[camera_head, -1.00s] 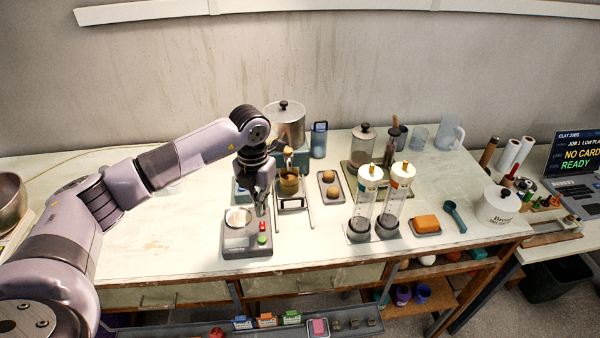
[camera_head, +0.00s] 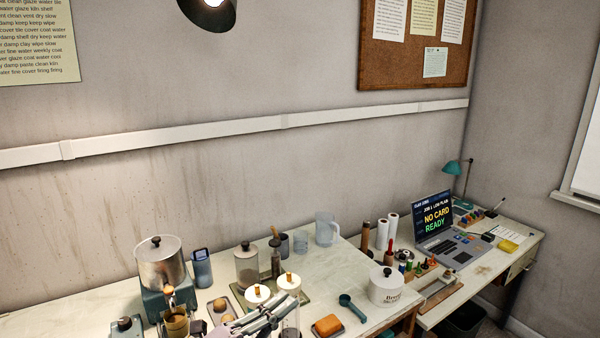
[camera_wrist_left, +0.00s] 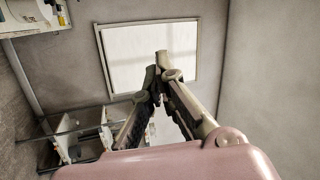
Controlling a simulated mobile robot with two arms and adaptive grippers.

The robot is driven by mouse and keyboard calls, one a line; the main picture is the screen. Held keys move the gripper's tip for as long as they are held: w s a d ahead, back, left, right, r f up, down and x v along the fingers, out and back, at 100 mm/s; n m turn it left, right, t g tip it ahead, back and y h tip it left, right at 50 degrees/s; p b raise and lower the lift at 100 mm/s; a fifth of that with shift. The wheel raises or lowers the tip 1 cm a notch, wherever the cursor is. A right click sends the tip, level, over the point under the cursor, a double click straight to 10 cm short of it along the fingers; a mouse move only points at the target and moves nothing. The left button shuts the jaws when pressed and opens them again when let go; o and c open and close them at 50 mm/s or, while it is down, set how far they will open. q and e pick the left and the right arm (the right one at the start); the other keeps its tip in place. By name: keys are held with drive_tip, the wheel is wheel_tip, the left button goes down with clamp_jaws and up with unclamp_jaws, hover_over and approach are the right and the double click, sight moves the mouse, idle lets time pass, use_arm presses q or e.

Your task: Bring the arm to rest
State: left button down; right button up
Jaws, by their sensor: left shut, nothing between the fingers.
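My left gripper (camera_head: 272,316) shows at the bottom edge of the head view, in front of the white-capped cylinders. My right gripper is in neither view.
The clay bench (camera_head: 350,258) holds a metal pot (camera_head: 160,262), an orange block (camera_head: 328,326), a white lidded jar (camera_head: 386,286) and a clear jug (camera_head: 326,229).

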use_arm(q)
drive_tip(key=w+a+f+n+t+y, duration=0.1)
drive_tip(key=a+f+n+t+y, duration=0.4)
drive_tip(key=a+n+y, duration=0.75)
drive_tip(key=s+a+f+n+g+y, duration=0.25)
drive_tip(key=s+f+n+g, duration=0.2)
drive_tip(key=f, duration=0.25)
drive_tip(key=s+a+f+n+g+y, duration=0.25)
drive_tip(key=s+f+n, duration=0.2)
drive_tip(key=f, duration=0.25)
drive_tip(key=s+f+n+g+h, duration=0.1)
drive_tip(key=s+f+g, duration=0.35)
drive_tip(key=s, duration=0.45)
drive_tip(key=s+f+n+g+h, duration=0.1)
drive_tip(key=s+f+g, duration=0.35)
drive_tip(key=s, duration=0.45)
wheel_tip(320, 180, down, 27)
drive_tip(key=b, duration=0.3)
drive_tip(key=s+a+f+g+b, duration=0.1)
drive_tip(key=s+a+f+g, duration=0.1)
drive_tip(key=s+f, duration=1.5)
wheel_tip(320, 180, down, 3)
drive_tip(key=shift+s+a+r+y+b, duration=0.1)
drive_tip(key=shift+s+a+y+b, duration=0.2)
drive_tip(key=shift+a+y+b, duration=0.1)
